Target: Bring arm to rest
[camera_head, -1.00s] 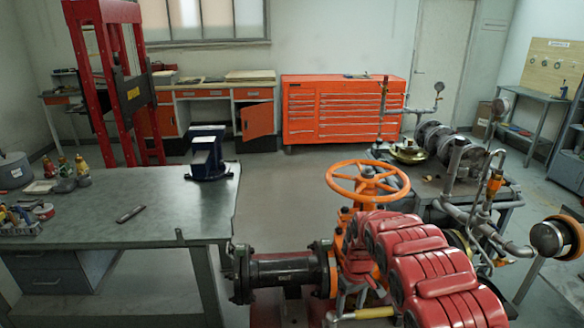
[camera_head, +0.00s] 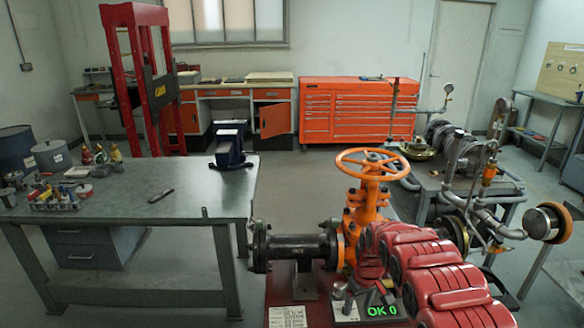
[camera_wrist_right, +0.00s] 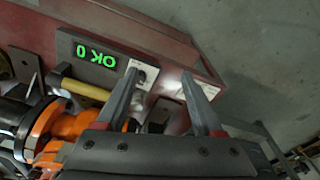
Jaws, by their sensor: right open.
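My right arm (camera_head: 432,275), with red ribbed covers, reaches in from the lower right in the head view. Its gripper (camera_head: 362,294) is partly hidden by the arm, low beside the orange gate valve (camera_head: 366,213). In the right wrist view the two grey fingers (camera_wrist_right: 160,76) are apart, with nothing held between them. The valve's orange handwheel (camera_head: 373,165) stands above and clear of the gripper. My left gripper is out of view.
A black flanged pipe (camera_head: 297,247) joins the valve on the left. A yellow handle (camera_wrist_right: 85,89) lies beside the display in the wrist view. A grey workbench (camera_head: 130,195) stands left, a pipe-laden table (camera_head: 455,187) right. Open floor (camera_head: 300,185) lies behind the valve.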

